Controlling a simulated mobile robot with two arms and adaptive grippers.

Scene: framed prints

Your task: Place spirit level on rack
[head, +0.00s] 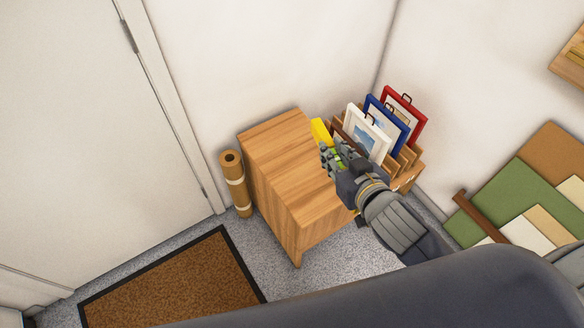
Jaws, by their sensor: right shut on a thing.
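The wooden rack (406,163) stands at the right of the wooden cabinet top and holds framed prints upright. The yellow spirit level (320,131) shows partly beyond my right gripper, just left of the rack; a yellow-green part also shows between the fingers. My right gripper (332,158) is shut on the spirit level, over the cabinet top and in front of the rack's left side. The gripper and arm hide much of the level and part of the rack. I cannot tell whether the level touches the rack. My left gripper is not in view.
The rack holds a white-framed print (366,134), a blue-framed one (386,122) and a red-framed one (404,112). The left of the cabinet top (277,150) is clear. A brown roll (236,185) stands beside the cabinet. Flat boards (530,190) lean at the right.

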